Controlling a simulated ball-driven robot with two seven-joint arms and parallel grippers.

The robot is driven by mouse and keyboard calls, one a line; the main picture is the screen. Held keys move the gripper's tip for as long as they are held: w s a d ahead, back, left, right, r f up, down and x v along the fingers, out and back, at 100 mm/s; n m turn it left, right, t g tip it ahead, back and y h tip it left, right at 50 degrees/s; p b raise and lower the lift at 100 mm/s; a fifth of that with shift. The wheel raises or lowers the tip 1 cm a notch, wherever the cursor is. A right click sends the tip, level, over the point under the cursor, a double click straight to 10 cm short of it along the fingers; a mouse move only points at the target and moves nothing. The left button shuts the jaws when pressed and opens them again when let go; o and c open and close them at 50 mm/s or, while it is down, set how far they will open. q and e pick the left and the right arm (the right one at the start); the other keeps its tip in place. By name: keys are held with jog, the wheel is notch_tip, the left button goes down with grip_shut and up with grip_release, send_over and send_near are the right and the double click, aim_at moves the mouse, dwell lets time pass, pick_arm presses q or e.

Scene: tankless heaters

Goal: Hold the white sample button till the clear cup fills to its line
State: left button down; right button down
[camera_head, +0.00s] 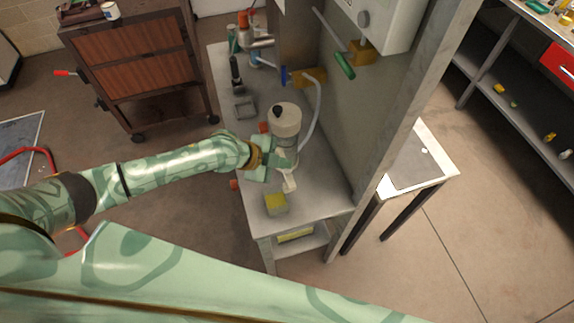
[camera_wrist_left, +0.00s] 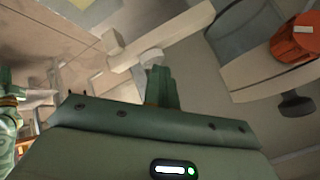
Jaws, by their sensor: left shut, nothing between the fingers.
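My left gripper (camera_head: 287,160) is shut and empty, beside the lower part of a pale cylindrical vessel (camera_head: 285,121) with a dark knob on top. Its closed green fingers (camera_wrist_left: 162,88) also show in the left wrist view, close to a pale rounded piece (camera_wrist_left: 149,58). A small whitish piece (camera_head: 290,184) hangs or stands just below the fingers in the head view. I cannot tell whether it is the clear cup, and no fill line shows. I cannot make out the white sample button or whether the fingers touch it.
The grey bench (camera_head: 325,190) carries a yellow block (camera_head: 276,203) in front. A pale hose (camera_head: 317,112) runs from the vessel toward a yellow bracket (camera_head: 312,76). A grey upright panel (camera_head: 385,110) closes the right side. A brown cabinet (camera_head: 140,65) stands at the left.

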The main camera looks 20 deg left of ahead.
pick_arm(q)
jog(key=shift+r+p, duration=0.7)
jog(key=shift+r, duration=0.2)
notch_tip(320, 180, up, 5)
jog(key=p, duration=0.4)
dwell(2.2)
